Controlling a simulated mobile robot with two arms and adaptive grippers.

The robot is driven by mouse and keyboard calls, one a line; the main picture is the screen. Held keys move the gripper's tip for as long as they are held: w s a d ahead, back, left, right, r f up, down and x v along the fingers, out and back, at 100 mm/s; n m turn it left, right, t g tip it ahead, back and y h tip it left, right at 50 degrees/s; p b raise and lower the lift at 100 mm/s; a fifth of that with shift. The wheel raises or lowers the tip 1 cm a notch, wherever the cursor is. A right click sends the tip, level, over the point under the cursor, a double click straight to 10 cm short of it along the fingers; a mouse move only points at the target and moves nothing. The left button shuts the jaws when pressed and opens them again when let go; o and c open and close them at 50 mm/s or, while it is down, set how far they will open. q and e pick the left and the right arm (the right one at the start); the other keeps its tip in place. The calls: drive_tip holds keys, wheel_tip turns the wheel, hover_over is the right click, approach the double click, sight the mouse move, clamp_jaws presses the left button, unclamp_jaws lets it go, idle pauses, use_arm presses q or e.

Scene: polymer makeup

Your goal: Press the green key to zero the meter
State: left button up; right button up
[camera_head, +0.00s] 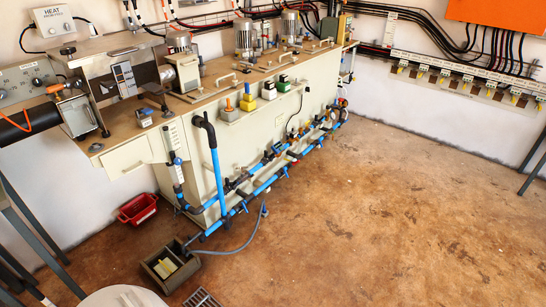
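Neither of my grippers shows in the head view. A small grey box with a bluish face (144,117) sits near the front left edge of the bench; it may be the meter, but it is too small to tell. No green key can be made out on it.
The long bench (135,154) runs along the back wall with motors on top. Blue pipes (215,180) run along its front. A red tray (138,208) and an open box (171,266) are on the floor. The brown floor (390,220) at right is clear.

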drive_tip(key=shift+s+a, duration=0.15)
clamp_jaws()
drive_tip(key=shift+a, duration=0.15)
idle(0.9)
